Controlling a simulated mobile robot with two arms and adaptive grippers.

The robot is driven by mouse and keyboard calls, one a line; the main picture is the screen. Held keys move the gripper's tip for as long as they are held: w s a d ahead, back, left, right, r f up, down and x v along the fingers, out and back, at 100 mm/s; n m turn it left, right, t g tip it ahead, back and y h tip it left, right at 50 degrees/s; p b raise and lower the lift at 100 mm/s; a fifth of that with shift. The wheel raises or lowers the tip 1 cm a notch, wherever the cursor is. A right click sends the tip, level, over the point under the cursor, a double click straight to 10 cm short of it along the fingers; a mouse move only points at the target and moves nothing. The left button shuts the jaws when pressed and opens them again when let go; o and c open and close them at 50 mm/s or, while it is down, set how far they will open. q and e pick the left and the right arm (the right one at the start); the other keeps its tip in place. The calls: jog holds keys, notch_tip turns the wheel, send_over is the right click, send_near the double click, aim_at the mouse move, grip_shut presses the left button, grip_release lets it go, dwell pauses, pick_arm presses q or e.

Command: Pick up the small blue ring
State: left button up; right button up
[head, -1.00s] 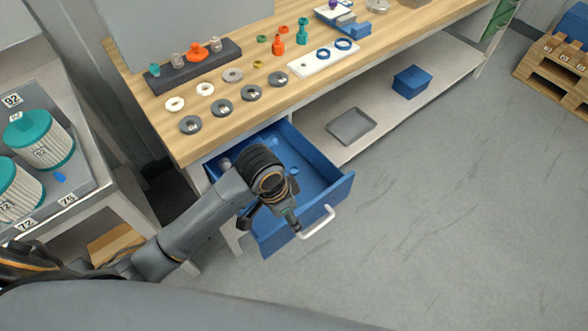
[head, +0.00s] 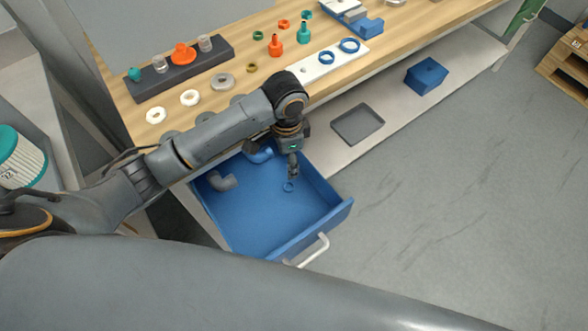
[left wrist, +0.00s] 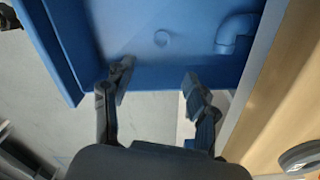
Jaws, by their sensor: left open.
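A small blue ring (head: 288,187) lies on the floor of the open blue drawer (head: 250,215), just beyond my left gripper's fingers in the picture. It also shows faintly in the left wrist view (left wrist: 162,39), blue on blue. My left gripper (head: 292,168) hangs over the drawer's right side, pointing down, open and empty. In the left wrist view its two fingers (left wrist: 156,80) stand apart, with the ring ahead of the gap. My right gripper is not in view.
A grey elbow pipe (head: 221,181) and a blue elbow pipe (head: 260,154) lie in the drawer. The drawer's walls and white handle (head: 312,250) stand around it. The wooden workbench (head: 240,90) overhangs behind. A grey tray (head: 358,125) and blue box (head: 426,76) sit on the shelf.

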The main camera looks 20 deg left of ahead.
pick_arm(q)
notch_tip(320, 180, down, 2)
send_over(289, 188)
jog(key=f, duration=0.5)
jog(key=shift+s+f, duration=0.2)
jog(key=shift+f, duration=0.15)
jog(key=shift+w+f, duration=0.1)
jog(key=shift+f, duration=0.45)
notch_tip(289, 188, down, 4)
jog(key=shift+w+f, duration=0.1)
jog(key=shift+f, duration=0.25)
jog(key=c, duration=0.8)
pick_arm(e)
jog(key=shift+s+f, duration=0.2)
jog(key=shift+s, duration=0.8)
